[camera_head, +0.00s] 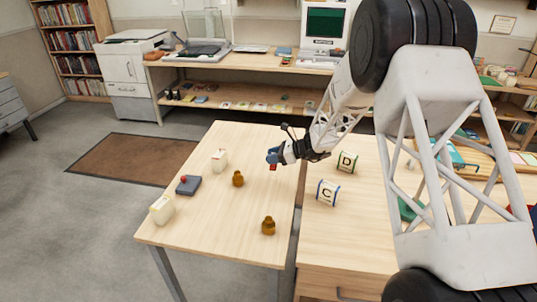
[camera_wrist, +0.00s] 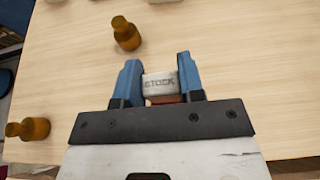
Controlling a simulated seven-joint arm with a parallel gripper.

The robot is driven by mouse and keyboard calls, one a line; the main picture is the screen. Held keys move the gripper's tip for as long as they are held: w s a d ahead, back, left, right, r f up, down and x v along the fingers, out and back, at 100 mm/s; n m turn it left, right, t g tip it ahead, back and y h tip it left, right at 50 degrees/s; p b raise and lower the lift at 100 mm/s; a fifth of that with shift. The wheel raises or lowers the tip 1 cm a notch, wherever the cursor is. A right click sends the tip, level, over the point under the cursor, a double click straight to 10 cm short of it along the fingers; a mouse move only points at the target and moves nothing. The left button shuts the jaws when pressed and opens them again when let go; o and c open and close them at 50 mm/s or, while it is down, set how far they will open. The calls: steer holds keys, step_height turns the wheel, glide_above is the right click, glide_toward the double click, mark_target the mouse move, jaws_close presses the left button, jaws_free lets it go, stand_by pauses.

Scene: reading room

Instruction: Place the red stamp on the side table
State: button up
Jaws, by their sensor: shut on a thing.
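My gripper (camera_head: 272,157) has blue fingers and is over the far right part of the pale wooden side table (camera_head: 205,205) in the head view. It is shut on the red stamp (camera_head: 273,167); a small red part shows below the fingers. In the wrist view my gripper (camera_wrist: 160,80) has the stamp between its two blue fingers. There the stamp (camera_wrist: 160,84) shows a whitish face lettered "STOCK" with a red-brown strip. I cannot tell whether the stamp touches the tabletop.
On the side table are two brown bottles (camera_head: 238,179) (camera_head: 268,226), a blue-grey pad with a red knob (camera_head: 188,185), and two cream blocks (camera_head: 220,160) (camera_head: 162,209). A desk with letter blocks (camera_head: 328,192) (camera_head: 347,162) adjoins at right. The table's front middle is bare.

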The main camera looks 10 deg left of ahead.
steer(key=shift+w+a+f, duration=0.1)
steer(key=shift+w+a, duration=0.4)
steer(key=shift+w, duration=0.7)
steer(key=shift+w+a+f, duration=0.15)
steer(key=shift+w+a, duration=0.3)
steer(key=shift+w, duration=0.75)
steer(key=shift+w+a+f, duration=0.1)
steer(key=shift+w+a, duration=0.4)
steer(key=shift+w, duration=0.7)
steer(key=shift+f, duration=1.75)
steer(key=shift+f, duration=0.1)
steer(key=o, duration=0.9)
steer(key=shift+d+r, duration=0.15)
steer(key=shift+r, duration=0.05)
steer(key=v, duration=1.1)
steer(key=shift+d+r, duration=0.1)
steer(key=shift+d, duration=0.25)
